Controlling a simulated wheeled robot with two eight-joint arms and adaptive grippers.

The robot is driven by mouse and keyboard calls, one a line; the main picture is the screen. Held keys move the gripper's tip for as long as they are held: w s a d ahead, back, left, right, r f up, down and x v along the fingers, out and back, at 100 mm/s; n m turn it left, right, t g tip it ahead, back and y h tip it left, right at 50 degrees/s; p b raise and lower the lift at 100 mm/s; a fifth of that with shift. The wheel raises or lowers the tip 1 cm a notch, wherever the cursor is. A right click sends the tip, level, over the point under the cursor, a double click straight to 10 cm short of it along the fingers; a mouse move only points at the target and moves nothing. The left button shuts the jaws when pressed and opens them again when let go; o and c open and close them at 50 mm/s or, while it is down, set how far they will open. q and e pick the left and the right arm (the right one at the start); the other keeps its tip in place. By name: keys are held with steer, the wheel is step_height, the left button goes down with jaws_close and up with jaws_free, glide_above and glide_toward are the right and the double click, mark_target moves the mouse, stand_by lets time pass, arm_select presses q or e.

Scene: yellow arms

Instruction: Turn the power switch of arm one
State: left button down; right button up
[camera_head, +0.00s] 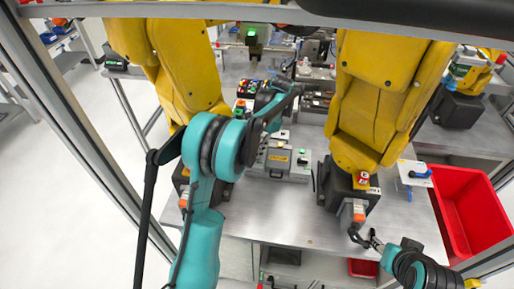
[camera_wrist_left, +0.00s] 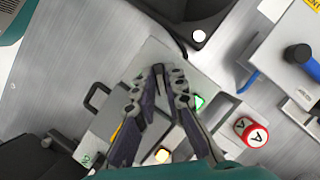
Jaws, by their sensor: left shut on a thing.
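In the left wrist view, my left gripper (camera_wrist_left: 167,70) has its two dark fingers shut over a grey box (camera_wrist_left: 150,50). The fingertips meet on a small part that they hide, so I cannot make out its shape or tell whether it is the power switch. In the head view, my left gripper (camera_head: 292,95) reaches to the middle of the bench. My right gripper (camera_head: 367,239) is open and empty near the bench's front edge.
Two large yellow robot arms (camera_head: 381,80) stand on the grey bench (camera_head: 300,225), either side of my left gripper. A red bin (camera_head: 470,215) is at the right. The front of the bench is mostly clear.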

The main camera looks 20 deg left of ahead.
arm_select(q)
steer(key=n+h, duration=0.1)
steer(key=n, duration=0.1)
steer(key=n+h+p, duration=0.1)
steer(key=n, duration=0.2)
steer(key=shift+a, duration=0.15)
steer(key=shift+n, duration=0.3)
stand_by(0.3)
steer(key=c, duration=1.6)
jaws_free()
